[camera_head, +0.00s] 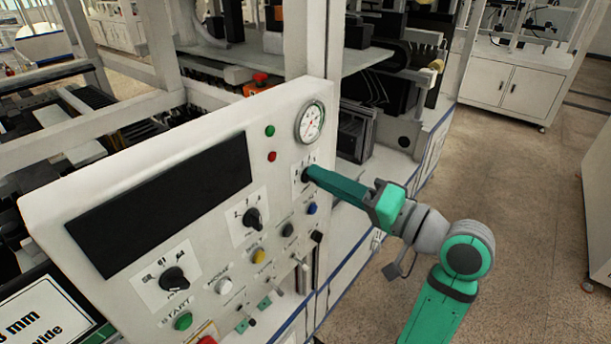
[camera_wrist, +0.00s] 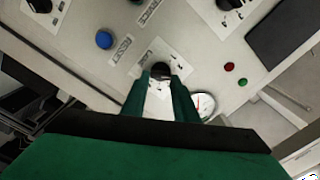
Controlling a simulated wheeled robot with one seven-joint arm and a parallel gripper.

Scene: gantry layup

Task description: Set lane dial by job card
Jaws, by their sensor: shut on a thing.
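My gripper (camera_head: 308,174) reaches the upper right part of the white control panel (camera_head: 45,215). In the wrist view my gripper (camera_wrist: 160,82) has its two green fingers on either side of a black dial knob (camera_wrist: 161,69), shut on it. The dial sits on a white label plate with small marks; its pointer direction is hidden. Its label is partly readable, seemingly "LANE". The job card (camera_head: 45,318) stands at the lower left, cut off by the picture edge, with "mm" and "wide" partly readable.
Two other black dials (camera_head: 252,218) (camera_head: 174,279) sit further left. A gauge (camera_head: 310,122) is just above my gripper, with green and red lamps beside it. Blue (camera_head: 312,208), yellow and white buttons and toggles line the lower panel. Open floor (camera_head: 510,190) lies right.

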